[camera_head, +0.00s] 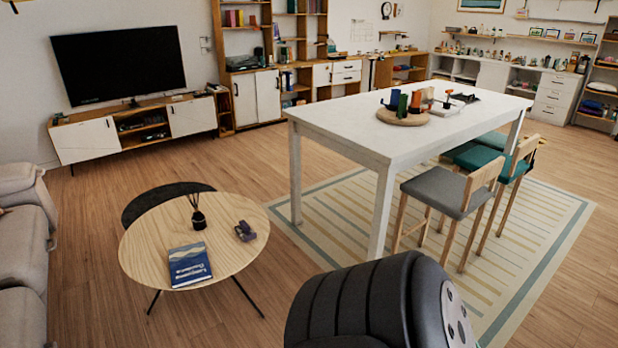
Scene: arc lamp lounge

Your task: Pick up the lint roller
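I cannot make out a lint roller for certain in the head view. A small purple-grey object (244,231) lies on the right side of the round wooden coffee table (143,252); it is too small to identify. On the white high table (350,136), several small green, orange and dark items stand on and around a round wooden board (403,120), also too small to name surely. Neither of my grippers is in view. A dark ribbed part at the bottom, likely mine, hides some floor and rug.
A blue book (189,264) and a reed diffuser (198,219) are on the coffee table. Stools (440,190) stand along the high table's right side on a striped rug (540,235). A grey sofa (22,240) is at left. Wooden floor is open between coffee table and TV cabinet (88,141).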

